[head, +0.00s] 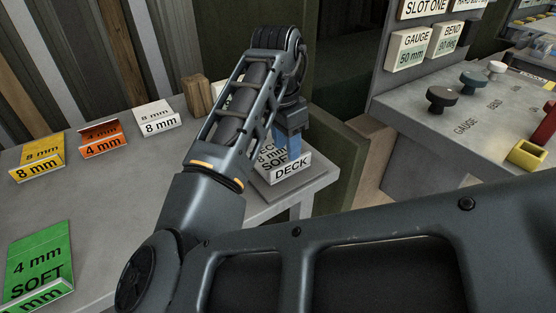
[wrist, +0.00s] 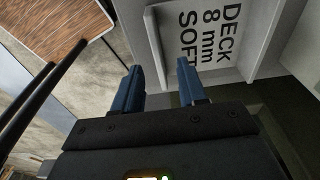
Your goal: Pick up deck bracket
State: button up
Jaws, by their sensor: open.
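The deck bracket (head: 290,168) is a white angled piece lettered DECK, 8 mm and SOFT, at the right corner of the grey bench in the head view. In the wrist view its lettered face (wrist: 222,45) fills the upper right. My gripper (head: 288,150) is over it, pointing down, and its blue fingers hide part of the lettering.
Yellow (head: 38,158), orange (head: 102,138), white (head: 157,118) and green (head: 40,268) brackets stand on the bench (head: 110,190). A wooden block (head: 197,95) stands behind. A grey control console (head: 450,120) with knobs is at the right. My arm hides part of the bench.

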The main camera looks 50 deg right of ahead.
jog(key=shift+s+d+f+p, duration=0.1)
jog(key=shift+d+f, duration=0.05)
jog(key=shift+f, duration=0.85)
jog(key=shift+s+d+f+p, duration=0.1)
jog(key=shift+d+f+p, duration=0.1)
jog(key=shift+f, duration=0.75)
jog(key=shift+s+d+f+p, duration=0.1)
jog(key=shift+d+f, duration=0.05)
jog(key=shift+f, duration=0.85)
grip_shut()
